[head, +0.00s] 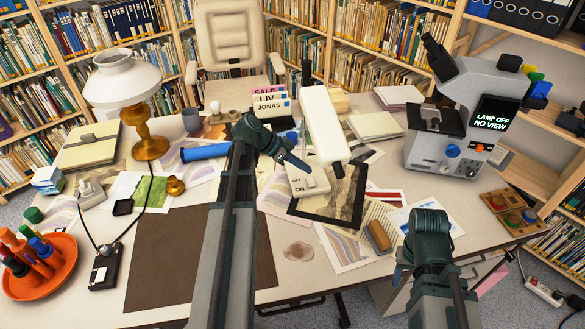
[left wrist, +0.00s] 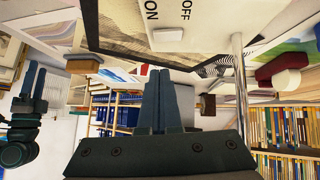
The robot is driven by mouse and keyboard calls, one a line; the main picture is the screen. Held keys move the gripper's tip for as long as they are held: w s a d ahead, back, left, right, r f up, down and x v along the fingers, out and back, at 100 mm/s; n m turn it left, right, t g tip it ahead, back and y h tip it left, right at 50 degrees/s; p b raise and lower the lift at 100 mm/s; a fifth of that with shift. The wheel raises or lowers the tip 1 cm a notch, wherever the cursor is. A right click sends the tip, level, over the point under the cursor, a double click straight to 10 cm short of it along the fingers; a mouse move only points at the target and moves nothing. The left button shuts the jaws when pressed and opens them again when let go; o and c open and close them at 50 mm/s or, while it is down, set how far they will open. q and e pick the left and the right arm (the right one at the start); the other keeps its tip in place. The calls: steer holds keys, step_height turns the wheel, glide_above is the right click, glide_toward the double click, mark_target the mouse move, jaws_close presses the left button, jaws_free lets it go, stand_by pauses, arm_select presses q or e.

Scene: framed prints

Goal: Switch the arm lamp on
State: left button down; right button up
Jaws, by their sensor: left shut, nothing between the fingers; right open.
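The arm lamp has a long white head (head: 322,122) above a pale base (head: 299,170) on the desk, near a black-framed print. The base carries OFF and ON lettering and a small white switch (head: 311,181). The left wrist view shows the switch (left wrist: 168,40) beside the lettering, upside down. My left gripper (head: 305,166) is shut and empty, its tips close to the base near the switch; I cannot tell whether they touch. Its closed fingers (left wrist: 168,100) show in the wrist view. My right gripper (head: 428,220) is open, over the desk's right front.
A microscope (head: 465,110) at right has a screen reading "LAMP OFF NO VIEW". A white-shaded brass lamp (head: 122,80) stands at left. A dark brown mat (head: 170,260) lies front left.

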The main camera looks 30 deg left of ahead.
mark_target(314, 181)
arm_select(q)
steer(key=f+b, duration=0.1)
steer(key=d+f+b, duration=0.1)
steer(key=f, duration=0.1)
steer(key=shift+w, duration=0.2)
steer(key=shift+s+f+b, duration=0.15)
steer(key=shift+f+b, duration=0.75)
arm_select(e)
steer(key=shift+f, duration=2.45)
arm_select(q)
steer(key=shift+s+d+f+b, duration=0.1)
steer(key=shift+f+b, duration=0.3)
steer(key=shift+r, duration=0.15)
arm_select(e)
steer(key=shift+f, duration=0.2)
arm_select(q)
steer(key=shift+w+a+r+p, duration=0.2)
steer(key=shift+w+a+p, duration=0.2)
steer(key=shift+w+a, duration=0.2)
arm_select(e)
steer(key=shift+r, duration=0.2)
